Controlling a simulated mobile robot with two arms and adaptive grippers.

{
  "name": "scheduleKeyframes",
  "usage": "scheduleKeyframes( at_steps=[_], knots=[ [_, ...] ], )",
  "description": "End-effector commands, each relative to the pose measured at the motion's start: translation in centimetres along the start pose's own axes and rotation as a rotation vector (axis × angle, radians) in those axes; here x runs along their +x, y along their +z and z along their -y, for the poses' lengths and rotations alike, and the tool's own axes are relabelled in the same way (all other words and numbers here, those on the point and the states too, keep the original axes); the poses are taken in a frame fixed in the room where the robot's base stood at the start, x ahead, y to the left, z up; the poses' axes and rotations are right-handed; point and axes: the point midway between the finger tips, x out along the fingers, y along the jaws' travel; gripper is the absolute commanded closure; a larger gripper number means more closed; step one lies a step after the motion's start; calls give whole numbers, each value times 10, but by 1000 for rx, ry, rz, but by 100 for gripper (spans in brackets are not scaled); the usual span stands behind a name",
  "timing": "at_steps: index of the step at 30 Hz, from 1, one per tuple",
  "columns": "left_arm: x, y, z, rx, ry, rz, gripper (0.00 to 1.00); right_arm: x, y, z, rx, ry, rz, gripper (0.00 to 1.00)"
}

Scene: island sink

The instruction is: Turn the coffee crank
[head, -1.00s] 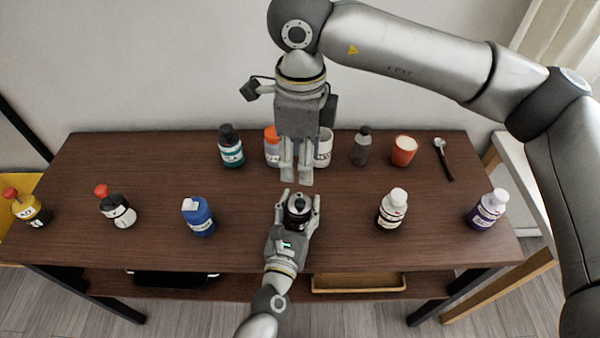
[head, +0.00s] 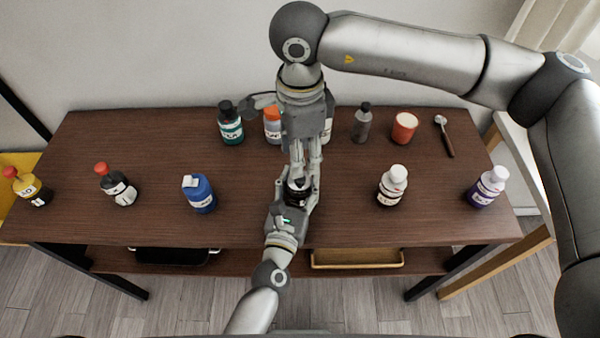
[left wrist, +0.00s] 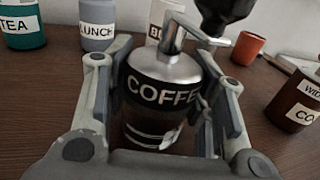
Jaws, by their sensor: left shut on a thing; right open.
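The coffee grinder (left wrist: 158,95), a clear jar with a silver domed lid and a black COFFEE band, stands upright between the fingers of my left gripper (head: 297,190), which is shut on it. In the head view the grinder (head: 298,184) is partly hidden by both grippers. The metal crank (left wrist: 185,28) rises from the lid, with a dark knob (left wrist: 222,14) at its outer end. My right gripper (head: 306,165) is open and comes down from above, right over the grinder's top. Whether its fingers touch the crank cannot be told.
A blue bottle (head: 199,195) is left of the grinder and a white-capped bottle (head: 392,188) right. Tabletop (head: 345,220) around the grinder is clear.

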Motion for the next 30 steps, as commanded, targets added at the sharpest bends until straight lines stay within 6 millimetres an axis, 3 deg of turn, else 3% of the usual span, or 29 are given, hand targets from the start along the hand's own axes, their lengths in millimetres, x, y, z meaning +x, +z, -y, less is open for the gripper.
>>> scheduleKeyframes(
  at_steps=[3,9,15,23,30],
  knots=[
    [0,0,0,0,0,0,77,26,0,-1,1,4,0,58],
    [0,0,0,0,0,0,77,58,0,-1,1,2,0,58],
    [0,0,0,0,0,0,77,73,0,0,1,0,1,58],
    [0,0,0,0,0,0,77,74,0,0,1,0,0,58],
    [0,0,0,0,0,0,77,74,0,0,1,-1,0,85]
  ],
)
